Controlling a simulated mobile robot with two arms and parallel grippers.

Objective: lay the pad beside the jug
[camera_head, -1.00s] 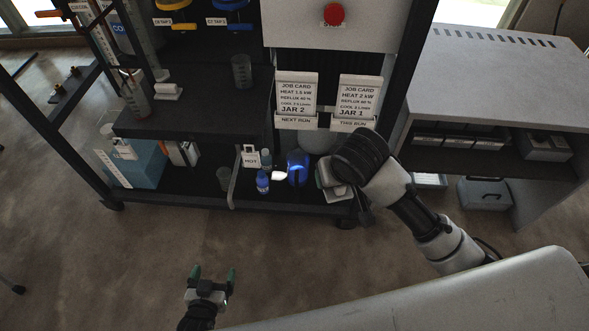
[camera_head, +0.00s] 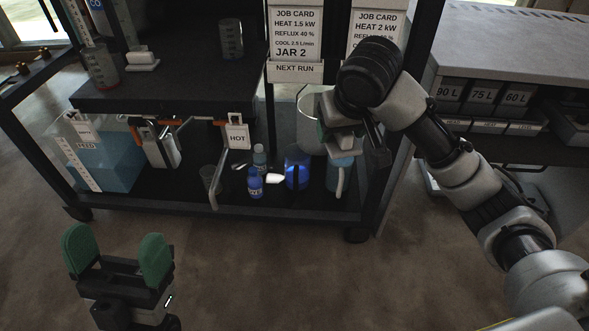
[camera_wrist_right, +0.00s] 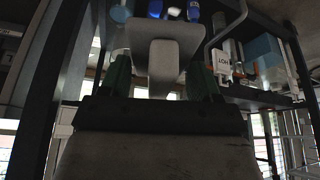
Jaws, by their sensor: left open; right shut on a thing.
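My right gripper (camera_head: 340,133) is shut on the pad (camera_wrist_right: 165,38), a flat grey plate with a block-like grip between the green fingers in the right wrist view. In the head view the pad (camera_head: 346,146) is small and partly hidden by the gripper, held above the rack's lower shelf. Below it stands a light-blue vessel (camera_head: 341,175) with a pale handle, which looks like the jug; its top is partly covered. Whether pad and vessel touch, I cannot tell. My left gripper (camera_head: 118,258) is open and empty, low at the left, away from the shelf.
On the lower shelf (camera_head: 290,205) a glowing blue vessel (camera_head: 297,171), a blue bottle (camera_head: 255,184) and a clear beaker (camera_head: 210,180) stand left of the jug. A HOT card (camera_head: 237,137) hangs farther left. A rack post (camera_head: 385,160) is close on the right.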

